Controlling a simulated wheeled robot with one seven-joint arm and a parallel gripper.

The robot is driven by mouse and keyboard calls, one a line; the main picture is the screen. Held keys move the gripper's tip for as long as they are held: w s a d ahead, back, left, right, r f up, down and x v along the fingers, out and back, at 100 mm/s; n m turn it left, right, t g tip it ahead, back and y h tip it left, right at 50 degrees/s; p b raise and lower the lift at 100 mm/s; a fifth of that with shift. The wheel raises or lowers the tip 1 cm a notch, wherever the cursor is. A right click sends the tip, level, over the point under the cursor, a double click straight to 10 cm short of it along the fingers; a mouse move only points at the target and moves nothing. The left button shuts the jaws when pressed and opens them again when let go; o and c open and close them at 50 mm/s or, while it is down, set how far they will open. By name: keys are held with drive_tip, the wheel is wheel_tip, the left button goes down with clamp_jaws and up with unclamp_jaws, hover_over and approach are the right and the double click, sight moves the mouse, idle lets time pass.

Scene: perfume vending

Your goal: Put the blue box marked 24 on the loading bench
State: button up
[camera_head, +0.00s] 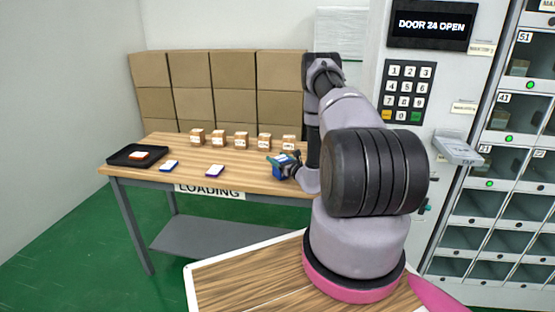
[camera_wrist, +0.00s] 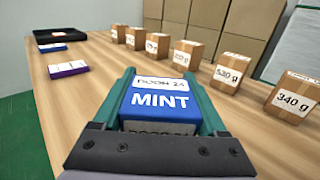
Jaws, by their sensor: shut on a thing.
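The blue box (camera_wrist: 160,101) has a white label on top that seems to end in 24 and the word MINT on its face. My gripper (camera_wrist: 165,90) is shut on it, with a green finger on each side. In the head view the blue box (camera_head: 281,171) shows at my gripper (camera_head: 284,163), over the right part of the loading bench (camera_head: 242,182). The bench has a wooden top and a LOADING sign on its front edge. The box's underside is hidden, so I cannot tell whether it touches the bench top.
Several small brown cartons with weight labels (camera_head: 241,139) stand in a row along the back of the bench. A black tray (camera_head: 120,158) and two flat boxes (camera_head: 215,170) lie to the left. The vending cabinet (camera_head: 509,127) stands right; its display (camera_head: 432,24) reads DOOR 24 OPEN.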

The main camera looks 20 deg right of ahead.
drive_tip(key=shift+f, duration=0.15)
drive_tip(key=o, duration=1.4)
